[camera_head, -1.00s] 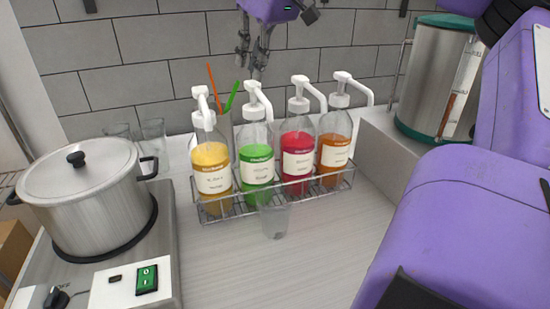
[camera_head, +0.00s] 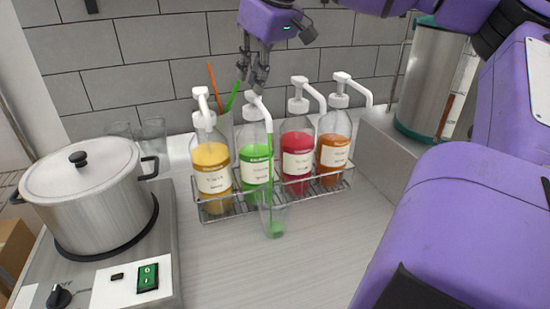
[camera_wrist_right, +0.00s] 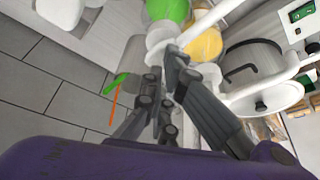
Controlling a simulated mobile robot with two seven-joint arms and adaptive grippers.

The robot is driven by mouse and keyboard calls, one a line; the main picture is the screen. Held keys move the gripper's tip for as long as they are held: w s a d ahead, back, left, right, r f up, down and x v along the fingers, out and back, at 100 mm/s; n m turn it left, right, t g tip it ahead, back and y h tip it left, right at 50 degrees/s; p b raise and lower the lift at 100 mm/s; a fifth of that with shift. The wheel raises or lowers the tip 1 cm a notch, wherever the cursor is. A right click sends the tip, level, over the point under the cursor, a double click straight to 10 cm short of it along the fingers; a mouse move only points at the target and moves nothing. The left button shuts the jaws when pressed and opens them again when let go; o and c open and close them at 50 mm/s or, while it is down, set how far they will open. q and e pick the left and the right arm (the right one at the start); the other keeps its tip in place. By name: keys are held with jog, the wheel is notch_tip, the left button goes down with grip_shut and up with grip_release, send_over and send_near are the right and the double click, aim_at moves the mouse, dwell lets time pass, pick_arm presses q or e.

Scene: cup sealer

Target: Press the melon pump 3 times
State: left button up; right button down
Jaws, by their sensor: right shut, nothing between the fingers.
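The bottle of green liquid (camera_head: 255,168), which I take to be the melon one, stands in a wire rack, second from the left. Its white pump head (camera_head: 254,108) is pressed down, and a thin green stream runs from the nozzle into the clear cup (camera_head: 274,218) in front. A little green liquid lies in the cup. My right gripper (camera_head: 254,84) is shut and empty, with its fingertips down on the pump head. The right wrist view shows the fingers (camera_wrist_right: 168,62) against the white pump and the green bottle (camera_wrist_right: 168,10) beyond. My left gripper is not in view.
A yellow bottle (camera_head: 212,168) stands left of the green one; red (camera_head: 297,160) and orange (camera_head: 333,150) bottles stand right. The wire rack (camera_head: 235,208) holds them. A lidded pot (camera_head: 85,200) is at the left, a steel container (camera_head: 430,85) at the right.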

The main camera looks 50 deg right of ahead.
jog(key=shift+f, duration=0.7)
jog(key=shift+d+r, duration=0.1)
jog(key=shift+r, duration=1.55)
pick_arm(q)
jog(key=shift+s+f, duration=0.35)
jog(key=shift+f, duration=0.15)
pick_arm(e)
jog(key=shift+r, duration=0.35)
